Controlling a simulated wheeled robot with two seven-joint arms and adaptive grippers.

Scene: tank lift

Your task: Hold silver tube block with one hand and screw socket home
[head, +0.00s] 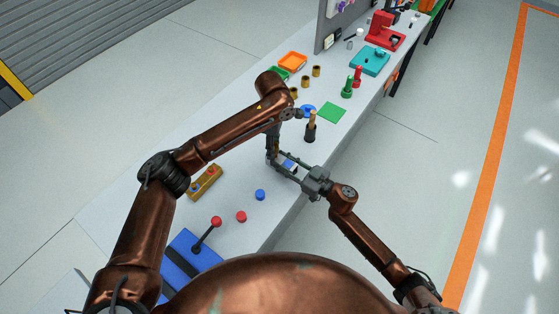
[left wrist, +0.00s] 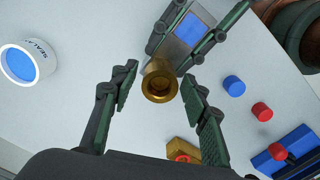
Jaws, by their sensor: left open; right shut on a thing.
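The silver tube block (head: 289,163), with a blue patch on its face, is above the bench near its front edge. My right gripper (head: 286,166) is shut on it. In the left wrist view the block (left wrist: 190,31) sits between the right gripper's dark fingers. A brass socket (left wrist: 159,82) shows at the block's near end, its open mouth facing the camera. How far it is screwed on cannot be told. My left gripper (head: 271,153) is beside the block. In the left wrist view its fingers (left wrist: 161,76) stand open on either side of the socket, with gaps.
Several brass pieces (head: 305,81) stand farther along the bench. A dark bottle (head: 310,130) and green mat (head: 332,112) are just beyond the grippers. A brass-coloured block (head: 205,183), blue button (head: 260,195), red button (head: 241,216) and blue lever box (head: 188,256) lie nearer. A white sealant tub (left wrist: 24,64) is at left.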

